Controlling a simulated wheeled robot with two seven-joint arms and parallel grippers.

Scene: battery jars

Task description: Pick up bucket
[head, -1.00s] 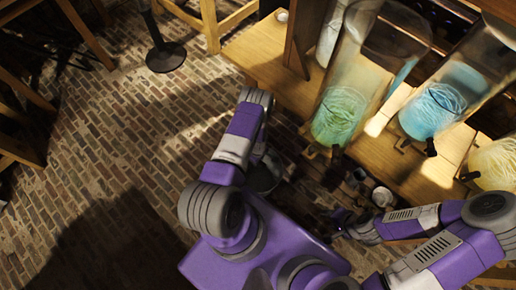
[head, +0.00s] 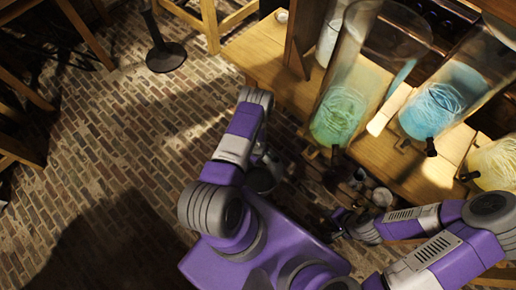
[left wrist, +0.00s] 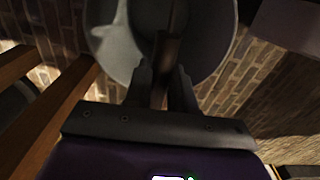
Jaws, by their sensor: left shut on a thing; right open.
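A grey metal bucket (left wrist: 215,40) fills the top of the left wrist view, its round opening facing the camera. A dark upright bar, seemingly its handle (left wrist: 171,18), runs down between my left fingers. My left gripper (left wrist: 161,78) is shut on this part. In the head view the bucket (head: 261,180) hangs or stands beside my left forearm, partly hidden in shadow; I cannot tell its clearance from the floor. My right gripper (head: 338,222) is open, low beside the wooden counter, and dim.
A wooden counter (head: 260,55) holds tall glass jars with green (head: 338,115), blue (head: 432,108) and yellow (head: 497,163) contents. Small cups (head: 382,196) sit below its front edge. A black post base (head: 166,57) stands on the brick floor, which is open at left.

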